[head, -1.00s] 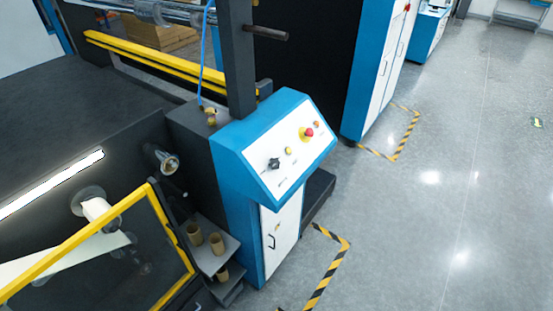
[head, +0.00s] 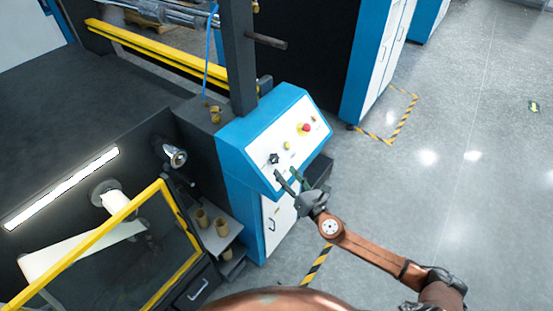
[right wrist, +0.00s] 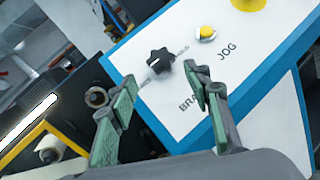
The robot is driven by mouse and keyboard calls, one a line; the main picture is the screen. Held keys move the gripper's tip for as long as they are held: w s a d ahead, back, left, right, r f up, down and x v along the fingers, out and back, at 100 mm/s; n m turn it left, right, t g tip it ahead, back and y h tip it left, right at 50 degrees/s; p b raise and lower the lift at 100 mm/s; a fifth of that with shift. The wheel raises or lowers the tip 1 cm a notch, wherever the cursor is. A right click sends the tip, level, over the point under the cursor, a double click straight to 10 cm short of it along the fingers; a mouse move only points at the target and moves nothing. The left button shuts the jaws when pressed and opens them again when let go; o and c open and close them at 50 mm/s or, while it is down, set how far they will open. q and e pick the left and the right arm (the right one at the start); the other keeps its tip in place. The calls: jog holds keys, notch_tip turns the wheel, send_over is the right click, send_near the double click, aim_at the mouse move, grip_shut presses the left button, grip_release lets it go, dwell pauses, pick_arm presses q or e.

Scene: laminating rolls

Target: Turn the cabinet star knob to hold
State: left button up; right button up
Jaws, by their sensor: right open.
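The black star knob (head: 274,159) sits at the lower left of the white sloped panel (head: 284,140) on the blue cabinet. In the right wrist view the star knob (right wrist: 159,61) shows upper centre, with a white mark on it and small lettering beside it. My right gripper (head: 286,178) is open and empty, just below the knob and apart from it. Its two green-padded fingers (right wrist: 162,112) point up toward the panel in the right wrist view, with the knob beyond and between their line. My left gripper is not in view.
A yellow button (head: 288,146) and a red emergency button (head: 304,128) are on the same panel, up and right of the knob. Cardboard cores (head: 202,218) stand on a shelf left of the cabinet. A yellow-framed guard (head: 170,192) is further left. Open floor lies right.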

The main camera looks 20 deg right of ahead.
aim_at(276, 161)
jog(key=p+x, duration=0.1)
jog(key=x, duration=0.5)
jog(key=shift+w+f, duration=0.1)
jog(key=shift+w, duration=0.05)
jog(key=shift+w+a+f, duration=0.1)
jog(key=shift+w+a, duration=0.05)
jog(key=shift+w, duration=0.4)
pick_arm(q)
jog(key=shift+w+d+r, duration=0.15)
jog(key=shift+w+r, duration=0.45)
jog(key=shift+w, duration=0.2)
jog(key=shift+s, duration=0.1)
